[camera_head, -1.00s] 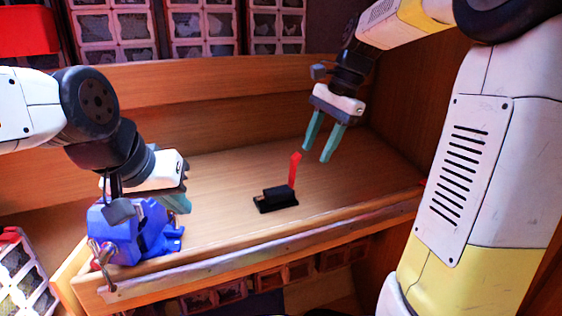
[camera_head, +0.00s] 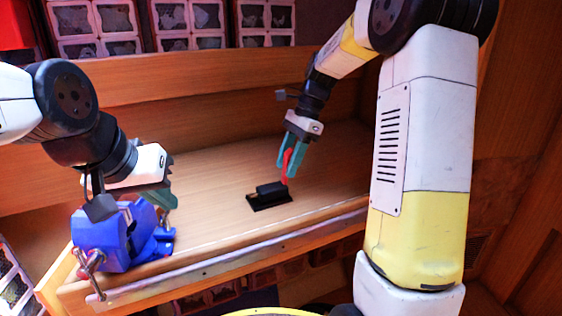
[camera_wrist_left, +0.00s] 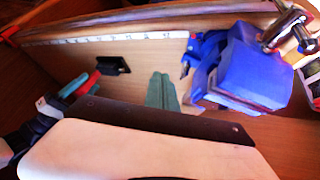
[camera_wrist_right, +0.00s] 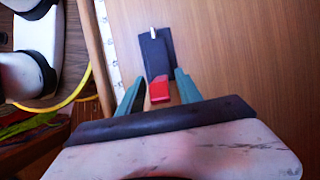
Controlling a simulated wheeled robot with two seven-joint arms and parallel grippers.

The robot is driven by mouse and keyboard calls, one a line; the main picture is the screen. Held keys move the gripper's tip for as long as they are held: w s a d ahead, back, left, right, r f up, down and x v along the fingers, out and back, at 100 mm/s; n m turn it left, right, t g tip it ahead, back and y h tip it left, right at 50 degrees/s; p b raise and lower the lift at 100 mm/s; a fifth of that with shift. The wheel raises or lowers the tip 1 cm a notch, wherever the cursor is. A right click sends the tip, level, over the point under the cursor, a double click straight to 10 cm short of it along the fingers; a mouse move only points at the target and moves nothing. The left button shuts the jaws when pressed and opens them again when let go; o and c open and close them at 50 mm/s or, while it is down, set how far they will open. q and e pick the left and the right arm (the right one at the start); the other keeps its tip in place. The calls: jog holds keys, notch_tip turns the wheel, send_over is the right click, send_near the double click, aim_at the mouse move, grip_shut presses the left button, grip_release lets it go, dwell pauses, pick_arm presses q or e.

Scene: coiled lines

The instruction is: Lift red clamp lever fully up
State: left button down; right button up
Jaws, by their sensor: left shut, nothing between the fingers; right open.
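The black clamp (camera_head: 268,195) lies on the wooden bench, and its red lever (camera_head: 286,165) stands upward from its right end. My right gripper (camera_head: 291,160) is open at the lever. In the right wrist view the red lever (camera_wrist_right: 159,90) shows between the open fingers (camera_wrist_right: 155,88), with the black clamp body (camera_wrist_right: 155,52) beyond it. I cannot tell if a finger touches the lever. My left gripper (camera_head: 168,198) is shut and empty, above and beside the blue vise. In the left wrist view its closed fingers (camera_wrist_left: 161,90) point at the bench, with the clamp (camera_wrist_left: 113,65) to the left.
A blue vise (camera_head: 115,235) with a metal handle stands at the bench's front left, close to my left gripper. A metal ruler strip (camera_head: 215,263) runs along the front edge. Storage bins (camera_head: 187,20) line the back. The bench around the clamp is clear.

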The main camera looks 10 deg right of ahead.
jog(key=shift+f, duration=0.1)
grip_shut()
dwell(1.4)
